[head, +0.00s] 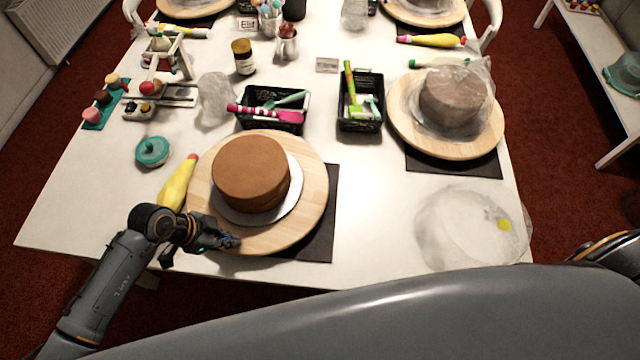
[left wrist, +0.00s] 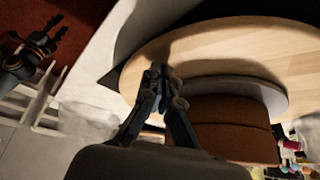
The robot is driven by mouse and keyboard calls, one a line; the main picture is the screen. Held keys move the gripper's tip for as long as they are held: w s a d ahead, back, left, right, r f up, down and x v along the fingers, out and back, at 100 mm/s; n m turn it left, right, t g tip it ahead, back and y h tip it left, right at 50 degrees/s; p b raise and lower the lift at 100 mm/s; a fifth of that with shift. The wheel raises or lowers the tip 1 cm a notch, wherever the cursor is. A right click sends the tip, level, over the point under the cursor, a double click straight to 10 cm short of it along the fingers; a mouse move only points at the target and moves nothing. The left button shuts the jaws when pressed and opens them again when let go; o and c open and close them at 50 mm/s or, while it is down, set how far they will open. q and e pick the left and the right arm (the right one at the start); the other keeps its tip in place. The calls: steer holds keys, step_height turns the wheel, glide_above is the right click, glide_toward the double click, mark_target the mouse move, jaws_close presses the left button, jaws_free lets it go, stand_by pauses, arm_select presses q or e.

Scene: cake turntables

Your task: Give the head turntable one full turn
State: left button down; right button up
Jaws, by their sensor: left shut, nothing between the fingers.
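The nearest round wooden turntable (head: 312,190) stands at the front of the table, partly over a dark mat (head: 322,240). It carries a plain brown cake (head: 250,172) on a white disc (head: 292,190). My left gripper (head: 234,241) is shut and empty at the turntable's front-left rim. In the left wrist view my left gripper (left wrist: 158,72) overlaps the pale wooden top (left wrist: 225,45), beside the disc (left wrist: 235,84) and cake (left wrist: 230,125). I cannot tell whether the fingertips touch the wood. My right gripper (left wrist: 58,30) shows at upper left there, fingers apart.
A yellow piping bag (head: 177,183) lies close to the turntable's left. Black trays (head: 272,110) with tools stand behind it. Another turntable (head: 400,118) with a wrapped cake is at right. Crumpled clear film (head: 450,225) lies front right. Further turntables show at the far end.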

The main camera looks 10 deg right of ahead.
mark_target(289, 238)
arm_select(q)
steer(key=shift+f, duration=0.45)
steer(key=shift+s+d, duration=0.1)
steer(key=shift+d, duration=0.1)
steer(key=d+p, duration=0.1)
steer(key=s+d+p, duration=0.1)
steer(key=d, duration=0.1)
steer(key=d+p, duration=0.1)
steer(key=d, duration=0.1)
steer(key=shift+s+d+r, duration=0.1)
steer(key=shift+s+d, duration=0.1)
steer(key=shift+s, duration=0.1)
steer(key=shift+d, duration=0.15)
steer(key=shift+d, duration=0.45)
steer(key=shift+w+d+p, duration=0.15)
steer(key=shift+d+p, duration=0.5)
steer(key=shift+d, duration=2.1)
